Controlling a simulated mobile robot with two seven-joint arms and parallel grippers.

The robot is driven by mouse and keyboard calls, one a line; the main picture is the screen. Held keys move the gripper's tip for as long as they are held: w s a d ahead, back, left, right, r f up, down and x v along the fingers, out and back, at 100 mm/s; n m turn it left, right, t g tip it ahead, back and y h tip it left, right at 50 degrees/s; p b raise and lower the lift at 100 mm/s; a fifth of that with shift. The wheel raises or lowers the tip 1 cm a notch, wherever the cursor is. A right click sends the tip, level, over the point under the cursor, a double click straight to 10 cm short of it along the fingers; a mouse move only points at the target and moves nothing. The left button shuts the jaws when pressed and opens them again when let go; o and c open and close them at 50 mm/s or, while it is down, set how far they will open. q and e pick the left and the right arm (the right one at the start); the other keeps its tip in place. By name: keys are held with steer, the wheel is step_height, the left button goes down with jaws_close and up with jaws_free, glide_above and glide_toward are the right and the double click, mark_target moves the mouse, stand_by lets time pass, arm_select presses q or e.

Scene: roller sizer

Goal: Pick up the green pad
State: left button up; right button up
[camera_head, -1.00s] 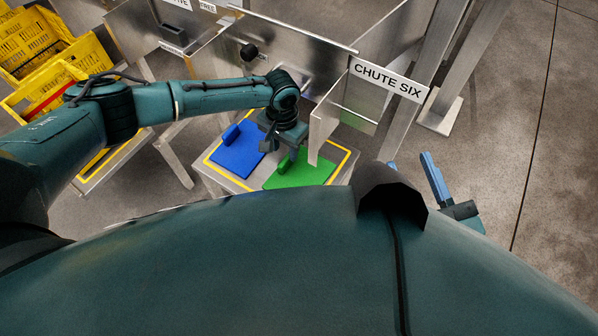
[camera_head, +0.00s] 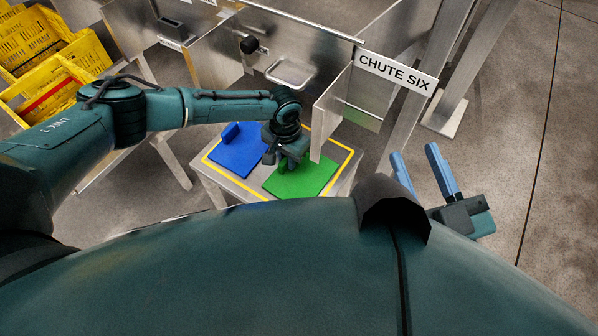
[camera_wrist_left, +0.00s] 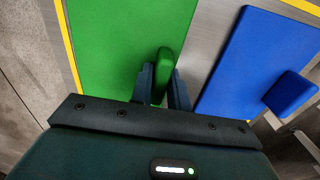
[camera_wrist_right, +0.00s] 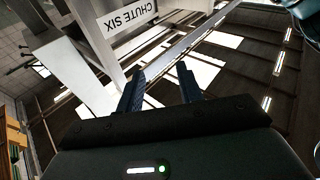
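The green pad (camera_head: 302,182) lies flat on a small metal table, inside its yellow border. It also shows in the left wrist view (camera_wrist_left: 125,35), with its raised green handle (camera_wrist_left: 163,70). My left gripper (camera_wrist_left: 162,78) points down over the pad, one finger on each side of the handle; the fingers look closed against it. In the head view my left wrist and gripper (camera_head: 284,160) hide the handle. My right gripper (camera_head: 418,168) is open and empty, fingers pointing up, right of the table; its fingers also show in the right wrist view (camera_wrist_right: 160,80).
A blue pad (camera_head: 236,152) with a blue handle lies left of the green one on the table (camera_head: 218,186). Metal chute panels and a "CHUTE SIX" sign (camera_head: 396,72) stand close behind and right. Yellow crates (camera_head: 55,85) are at far left. The right floor is clear.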

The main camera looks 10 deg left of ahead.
arm_select(q)
jaws_close()
